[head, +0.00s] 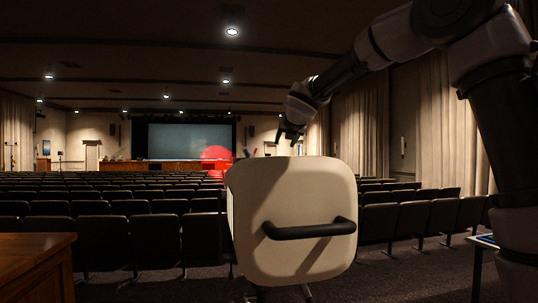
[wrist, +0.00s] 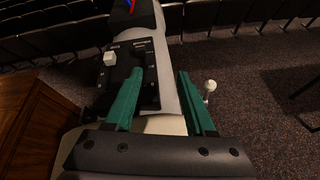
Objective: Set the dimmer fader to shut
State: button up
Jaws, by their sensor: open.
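A black control panel (wrist: 125,75) with small white lettering, too small to read, is set into the top of a cream housing (head: 290,215). A white block-shaped cap (wrist: 111,59), likely the dimmer fader's, sits near the panel's far left corner in the wrist view. My gripper (wrist: 160,72) is open and empty, its green fingers above the housing. The left finger overlaps the panel in the picture, and the cap lies left of and beyond its tip. In the head view my gripper (head: 290,132) hangs over the housing's top, which hides the panel.
A white ball-ended lever (wrist: 210,86) sticks out right of the housing. A dark box (wrist: 133,14) with red and blue parts stands at the far end. A black handle (head: 309,229) crosses the housing's near face. A wooden desk (head: 35,265) is at left; seat rows lie beyond.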

jog(key=a+n, duration=0.1)
jog(key=a, duration=0.1)
jog(key=w+a+n, duration=0.1)
jog(key=n, duration=0.1)
jog(key=shift+w+a+f+y, duration=0.15)
jog(key=shift+a+y, duration=0.25)
jog(key=shift+w+a+f, duration=0.1)
jog(key=shift+w+a, duration=0.05)
jog(key=shift+w, duration=0.15)
jog(key=x, duration=1)
grip_shut()
dwell(0.4)
